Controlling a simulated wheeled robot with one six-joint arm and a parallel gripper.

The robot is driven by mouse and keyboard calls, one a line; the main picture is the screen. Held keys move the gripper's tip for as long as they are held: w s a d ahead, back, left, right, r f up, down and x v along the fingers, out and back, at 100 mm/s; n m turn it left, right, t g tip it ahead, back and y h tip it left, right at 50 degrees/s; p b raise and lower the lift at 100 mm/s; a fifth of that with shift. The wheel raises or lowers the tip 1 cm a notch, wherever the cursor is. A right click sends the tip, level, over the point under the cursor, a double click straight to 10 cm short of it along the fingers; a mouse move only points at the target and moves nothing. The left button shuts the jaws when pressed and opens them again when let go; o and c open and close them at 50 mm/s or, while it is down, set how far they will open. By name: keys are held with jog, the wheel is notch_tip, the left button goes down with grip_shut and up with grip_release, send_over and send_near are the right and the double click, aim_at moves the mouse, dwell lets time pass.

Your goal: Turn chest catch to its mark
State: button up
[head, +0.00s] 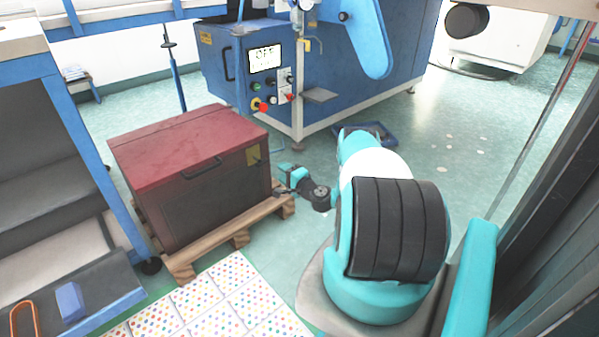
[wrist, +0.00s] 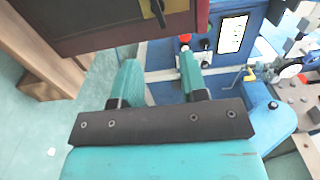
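The dark red chest (head: 190,175) stands shut on a wooden pallet, with a black handle (head: 202,167) on its front. Its catch sits on a yellow plate (head: 253,155) near the right end of the front. In the wrist view the catch (wrist: 158,12) is a small dark lever on the yellow plate, cut by the top edge. My gripper (head: 284,190) is beside the chest's right front corner, lower than the catch. In the wrist view my gripper (wrist: 160,62) has its two teal fingers apart with nothing between them. The mark cannot be made out.
The pallet (head: 240,236) sticks out below the chest. A blue machine (head: 325,70) with an OFF display and buttons stands behind. A blue frame (head: 85,135) is close on the left. Dotted tiles (head: 215,300) lie in front.

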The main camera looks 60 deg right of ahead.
jog(key=p+v, duration=0.8)
jog(key=p, duration=0.2)
jog(key=shift+a, duration=0.15)
